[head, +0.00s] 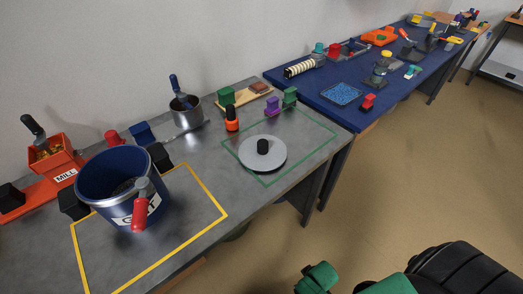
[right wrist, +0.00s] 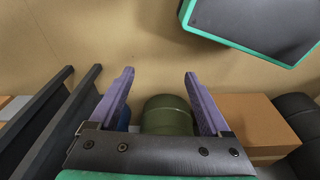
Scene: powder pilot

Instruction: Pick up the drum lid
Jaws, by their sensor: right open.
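The drum lid (head: 275,160) is a flat light-grey disc with a black knob (head: 263,146) at its centre. It lies on the grey table inside a green outline, in the head view. The blue drum (head: 100,190) stands open-topped on the near left part of the table, with a red-handled tool at its front. My right gripper (right wrist: 160,73) shows in the right wrist view with its two purple fingers apart and nothing between the tips. It is away from the lid, which the wrist view does not show. My left gripper is not in view.
A yellow outline (head: 205,190) surrounds the drum. An orange bottle (head: 232,125), purple and green blocks, and a steel pot (head: 187,118) stand behind the lid. A blue-topped table (head: 345,115) adjoins at the right. A dark-green cylinder (right wrist: 167,113) and brown box (right wrist: 255,122) show in the wrist view.

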